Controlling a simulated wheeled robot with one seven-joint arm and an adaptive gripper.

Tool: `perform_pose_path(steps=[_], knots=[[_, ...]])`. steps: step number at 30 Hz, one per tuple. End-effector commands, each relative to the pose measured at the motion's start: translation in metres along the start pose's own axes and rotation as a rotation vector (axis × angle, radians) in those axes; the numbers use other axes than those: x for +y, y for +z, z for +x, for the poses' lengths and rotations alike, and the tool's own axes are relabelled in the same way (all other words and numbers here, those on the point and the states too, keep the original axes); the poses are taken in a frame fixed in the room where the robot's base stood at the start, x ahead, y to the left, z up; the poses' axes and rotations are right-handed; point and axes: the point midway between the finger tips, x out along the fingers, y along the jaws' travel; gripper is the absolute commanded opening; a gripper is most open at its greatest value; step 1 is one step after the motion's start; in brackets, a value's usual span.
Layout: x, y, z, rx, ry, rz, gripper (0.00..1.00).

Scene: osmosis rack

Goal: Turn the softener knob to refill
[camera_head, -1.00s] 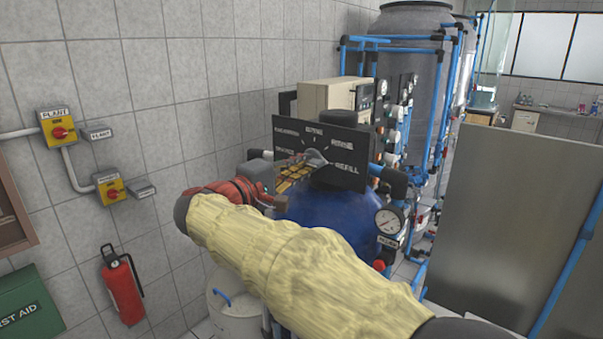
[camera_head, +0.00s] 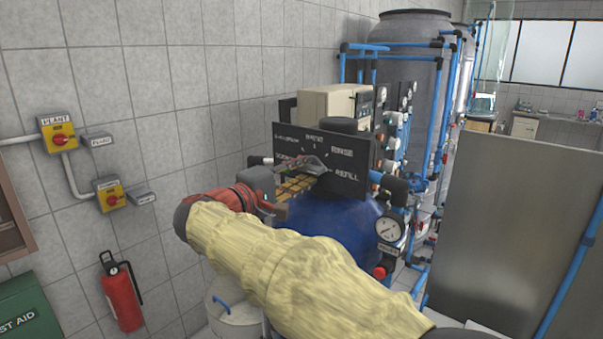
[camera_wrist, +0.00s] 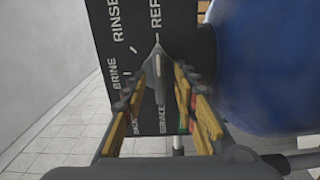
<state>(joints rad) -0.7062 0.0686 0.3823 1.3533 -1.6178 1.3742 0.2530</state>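The softener knob (camera_head: 314,162) is a grey lever-shaped handle on a dark dial panel (camera_head: 284,132). The panel has white position labels, with REFILL at its lower right. In the wrist view the knob (camera_wrist: 157,72) stands between the fingertips, its narrow end towards the top, near the RINSE and REFILL lettering. My gripper (camera_wrist: 160,88) has its yellow-padded fingers apart on either side of the knob, with gaps visible beside the handle. In the head view my gripper (camera_head: 298,182) is in front of the panel and hides part of the lower left labels.
A blue tank (camera_head: 330,217) sits below the panel, with a pressure gauge (camera_head: 389,229) at its right. Blue pipes (camera_head: 439,110) and a grey tank (camera_head: 408,55) stand behind. A tiled wall is on the left. A grey panel (camera_head: 505,215) stands at the right.

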Motion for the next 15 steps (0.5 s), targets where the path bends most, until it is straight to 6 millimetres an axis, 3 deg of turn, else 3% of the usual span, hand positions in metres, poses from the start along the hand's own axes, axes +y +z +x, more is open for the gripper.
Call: perform_pose_path(steps=[5, 15], knots=[[0.000, -0.001, -0.008, 0.001, 0.000, 0.000, 0.29], [0.000, -0.001, -0.072, 0.004, 0.000, 0.000, 0.29]])
